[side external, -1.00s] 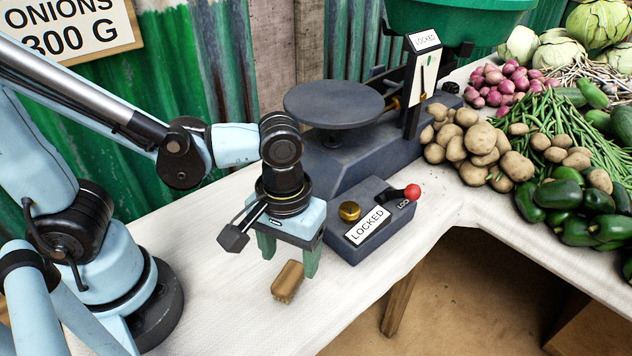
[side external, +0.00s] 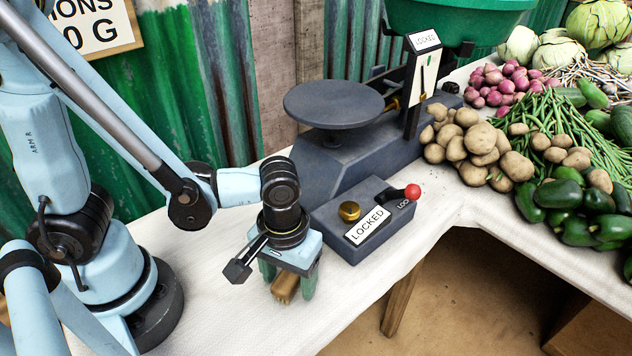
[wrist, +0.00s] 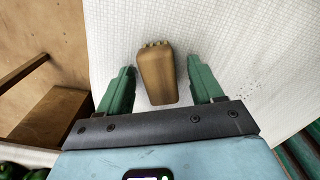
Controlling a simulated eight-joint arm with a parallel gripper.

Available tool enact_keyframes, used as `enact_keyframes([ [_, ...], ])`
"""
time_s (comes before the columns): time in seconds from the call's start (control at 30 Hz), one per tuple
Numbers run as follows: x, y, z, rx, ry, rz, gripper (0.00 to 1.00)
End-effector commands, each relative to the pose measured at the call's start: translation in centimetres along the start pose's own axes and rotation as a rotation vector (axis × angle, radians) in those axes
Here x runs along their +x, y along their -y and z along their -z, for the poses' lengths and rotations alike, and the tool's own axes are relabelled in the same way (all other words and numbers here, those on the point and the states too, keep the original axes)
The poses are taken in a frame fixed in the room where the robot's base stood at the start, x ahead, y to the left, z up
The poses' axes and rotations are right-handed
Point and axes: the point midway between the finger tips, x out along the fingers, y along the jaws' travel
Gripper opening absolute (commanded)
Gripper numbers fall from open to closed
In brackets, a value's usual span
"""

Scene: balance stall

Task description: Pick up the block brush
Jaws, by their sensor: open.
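The block brush (side external: 285,288) is a small brown wooden block lying on the white tabletop. In the side view my gripper (side external: 289,286) is down over it and hides its upper part. In the wrist view the brush (wrist: 157,75) lies between the two green fingers of my gripper (wrist: 159,80), with a gap on each side. Its bristle tips show at the far end. The gripper is open and holds nothing.
A dark control box (side external: 362,222) labelled LOCKED, with a brass knob and red-tipped lever, stands close right of the gripper. The scale (side external: 333,104) is behind it. Potatoes (side external: 470,145) and other vegetables lie to the right. The table's front edge is near; the cloth left of the brush is clear.

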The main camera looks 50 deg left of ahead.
Motion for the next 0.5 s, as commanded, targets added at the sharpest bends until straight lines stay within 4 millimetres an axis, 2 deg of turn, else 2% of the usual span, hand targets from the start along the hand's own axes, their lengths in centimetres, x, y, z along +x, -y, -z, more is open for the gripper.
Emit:
enact_keyframes([
  [0.17, 0.0, 0.0, 0.0, 0.0, 0.0, 0.0, 0.66],
  [0.2, 0.0, 0.0, 0.0, 0.0, 0.0, 0.0, 0.63],
  [0.5, -0.01, 0.0, 0.0, 0.0, 0.0, 0.0, 0.17],
])
